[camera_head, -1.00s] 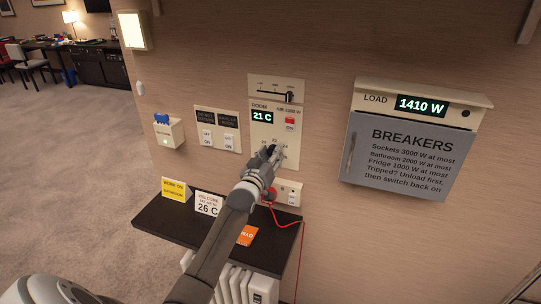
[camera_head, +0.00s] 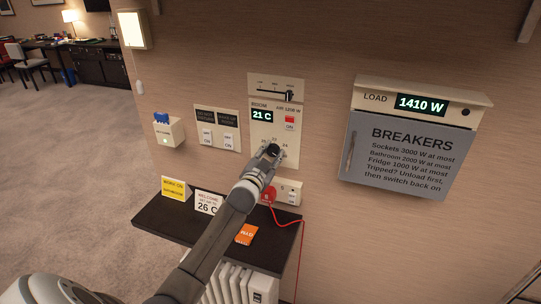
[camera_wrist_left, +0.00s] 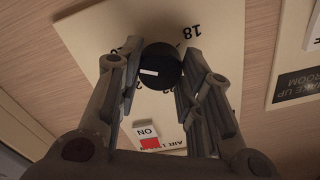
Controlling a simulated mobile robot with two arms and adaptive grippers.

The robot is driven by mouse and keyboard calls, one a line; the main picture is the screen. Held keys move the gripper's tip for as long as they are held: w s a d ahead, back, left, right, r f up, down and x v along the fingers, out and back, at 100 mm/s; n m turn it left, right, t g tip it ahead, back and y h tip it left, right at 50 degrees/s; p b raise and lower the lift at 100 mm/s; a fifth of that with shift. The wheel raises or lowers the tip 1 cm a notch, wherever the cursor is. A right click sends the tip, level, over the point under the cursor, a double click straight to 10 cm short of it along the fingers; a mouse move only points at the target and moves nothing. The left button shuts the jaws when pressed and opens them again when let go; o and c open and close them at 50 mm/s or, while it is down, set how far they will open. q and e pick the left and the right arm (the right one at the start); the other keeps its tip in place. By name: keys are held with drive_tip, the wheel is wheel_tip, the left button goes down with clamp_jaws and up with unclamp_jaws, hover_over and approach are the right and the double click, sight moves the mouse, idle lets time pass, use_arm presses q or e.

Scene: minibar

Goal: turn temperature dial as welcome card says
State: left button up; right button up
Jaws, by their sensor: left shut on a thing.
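The temperature dial (camera_wrist_left: 160,68) is a round black knob with a white mark, on the cream thermostat panel (camera_head: 290,152). In the left wrist view my left gripper (camera_wrist_left: 157,75) has one finger on each side of the dial and is shut on it. In the head view the left gripper (camera_head: 268,154) is at the dial and hides much of it and some scale numbers. The room display (camera_head: 262,115) above reads 21 C. The white welcome card (camera_head: 208,203) on the shelf reads 26 C; its smaller text is hard to read. My right gripper is not in view.
A red ON switch (camera_head: 290,120) and a slider (camera_head: 289,96) sit above the dial. A socket with a red plug (camera_head: 268,194) and cable lies below. The dark shelf (camera_head: 160,223) holds a yellow card (camera_head: 174,188) and an orange packet (camera_head: 246,234). The breaker box (camera_head: 400,155) is right.

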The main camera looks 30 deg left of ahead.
use_arm(q)
drive_tip(key=shift+f, duration=0.15)
idle(0.4)
drive_tip(key=o, duration=1.1)
drive_tip(key=shift+c, duration=0.2)
drive_tip(key=v, duration=1.2)
